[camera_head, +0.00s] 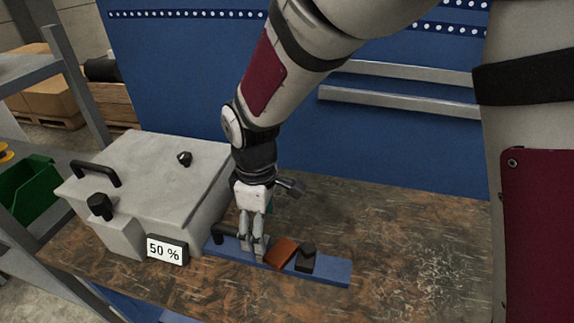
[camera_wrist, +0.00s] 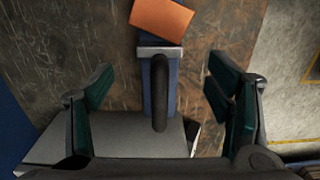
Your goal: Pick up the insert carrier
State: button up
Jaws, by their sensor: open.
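The insert carrier appears to be the long blue bar (camera_head: 335,274) lying on the workbench, with a dark handle (camera_head: 225,233) at its left end. An orange block (camera_head: 281,253) and a dark notched block (camera_head: 305,258) sit on it. My gripper (camera_head: 254,250) is open and pointing down over the handle end. In the wrist view, the black handle (camera_wrist: 160,95) lies between my two spread fingers, with a gap on both sides. The orange block (camera_wrist: 161,18) shows beyond it. Some of the bar is hidden behind my fingers in the head view.
A grey box (camera_head: 150,175) with black knobs and a handle stands close on the left. A "50 %" sign (camera_head: 166,250) is beside its front. The bench top (camera_head: 410,240) is clear on the right. A blue panel with grey rails rises behind.

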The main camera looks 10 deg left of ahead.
notch_tip(320, 180, down, 10)
jog(key=shift+r, duration=0.1)
dwell(0.4)
jog(key=shift+c, duration=0.3)
jog(key=shift+w, duration=0.1)
grip_shut()
